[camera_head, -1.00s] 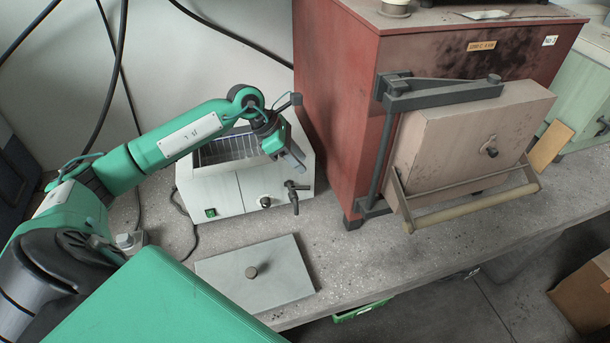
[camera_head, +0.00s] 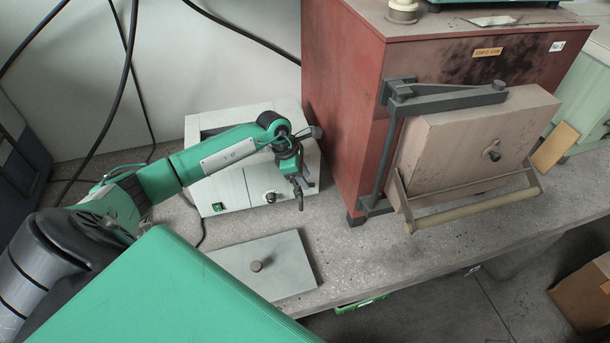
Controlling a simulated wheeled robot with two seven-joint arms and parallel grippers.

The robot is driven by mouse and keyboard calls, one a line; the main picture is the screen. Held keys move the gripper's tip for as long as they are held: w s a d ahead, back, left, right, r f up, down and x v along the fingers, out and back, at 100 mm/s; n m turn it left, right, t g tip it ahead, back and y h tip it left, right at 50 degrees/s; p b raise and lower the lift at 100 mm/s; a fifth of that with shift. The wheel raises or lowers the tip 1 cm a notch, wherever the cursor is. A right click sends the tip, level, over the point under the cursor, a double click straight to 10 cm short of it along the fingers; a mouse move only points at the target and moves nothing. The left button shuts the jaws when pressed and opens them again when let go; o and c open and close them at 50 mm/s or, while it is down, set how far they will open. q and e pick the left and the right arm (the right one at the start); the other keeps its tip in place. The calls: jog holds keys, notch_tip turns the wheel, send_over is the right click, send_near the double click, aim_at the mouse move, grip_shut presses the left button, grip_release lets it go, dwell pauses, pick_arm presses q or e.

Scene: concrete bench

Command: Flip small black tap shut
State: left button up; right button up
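The small black tap (camera_head: 300,195) sticks out at the right of the front face of a white box-shaped bath (camera_head: 235,192). Its spout points down. My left gripper (camera_head: 296,176) is right at the tap from above and hides its upper part. I cannot tell whether the fingers touch the tap or how far apart they are. The tap's lever is not clear behind the gripper. My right gripper is not in view.
A grey lid with a knob (camera_head: 280,258) lies on the concrete bench in front of the bath. A red kiln (camera_head: 350,110) with a pale door (camera_head: 470,140) and handle bar stands close on the right. A black cable runs beside the bath.

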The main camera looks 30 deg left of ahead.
pick_arm(q)
jog(key=shift+w+d+f, duration=0.1)
jog(key=shift+d+f, duration=0.15)
jog(key=shift+f, duration=0.3)
grip_shut()
jog(key=shift+w+a+f+n+b, duration=0.1)
jog(key=shift+f+n+b, duration=0.05)
jog(key=shift+n+b, duration=0.4)
jog(key=shift+w+a+n+t+y+b, duration=0.15)
jog(key=shift+n+t+y+b, duration=0.15)
jog(key=shift+n+t+b, duration=0.6)
jog(key=shift+r+n+g, duration=0.2)
jog(key=shift+n+g, duration=0.05)
jog(key=shift+g, duration=0.05)
grip_release()
